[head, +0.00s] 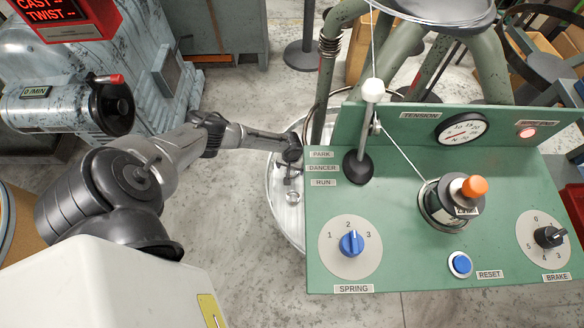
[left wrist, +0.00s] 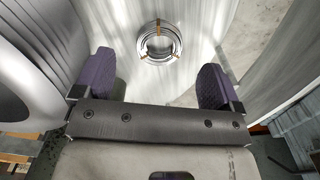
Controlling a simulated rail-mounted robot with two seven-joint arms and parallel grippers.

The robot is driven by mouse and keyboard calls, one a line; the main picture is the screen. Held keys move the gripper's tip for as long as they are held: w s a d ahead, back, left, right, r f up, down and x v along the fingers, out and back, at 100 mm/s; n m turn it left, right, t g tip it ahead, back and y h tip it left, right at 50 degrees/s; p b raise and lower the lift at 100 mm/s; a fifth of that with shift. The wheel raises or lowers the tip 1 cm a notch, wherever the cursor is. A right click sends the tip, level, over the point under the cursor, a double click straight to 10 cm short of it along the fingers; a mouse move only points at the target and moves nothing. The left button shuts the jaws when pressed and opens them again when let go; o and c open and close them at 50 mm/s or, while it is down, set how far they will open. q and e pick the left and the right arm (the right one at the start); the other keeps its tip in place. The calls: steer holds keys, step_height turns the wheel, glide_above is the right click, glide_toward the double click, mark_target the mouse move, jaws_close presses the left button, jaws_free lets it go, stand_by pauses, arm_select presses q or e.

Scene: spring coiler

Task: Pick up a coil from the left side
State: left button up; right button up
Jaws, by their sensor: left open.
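A coil (left wrist: 148,57) of silvery wire, bound with small brownish ties, lies on a shiny metal surface ahead of my left gripper in the left wrist view. My left gripper (left wrist: 157,76) is open, its two purple finger pads wide apart and nothing between them. The coil sits beyond the fingertips, roughly centred on the gap. In the head view my left gripper (head: 289,172) reaches down over a round metal pan (head: 275,214), partly hidden by the green panel. The coil (head: 292,198) shows small there, just below the gripper. My right gripper is out of view.
A green control panel (head: 400,270) with knobs, a lever (head: 361,165) and a gauge stands close to the right of my left gripper. Green frame tubes rise behind it. A worn grey machine (head: 150,60) stands at the left. Bare concrete floor lies between.

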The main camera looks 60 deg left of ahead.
mark_target(291, 172)
arm_select(q)
steer(key=shift+a+f+b, duration=0.1)
steer(key=shift+f+b, duration=0.45)
steer(key=shift+f, duration=0.05)
step_height(291, 172, down, 4)
steer(key=b, duration=0.3)
steer(key=shift+w+a+b, duration=0.1)
steer(key=shift+w+b, duration=0.05)
steer(key=shift+b, duration=0.25)
steer(key=shift+r, duration=0.1)
steer(key=c, duration=1.1)
steer(key=shift+r, duration=0.1)
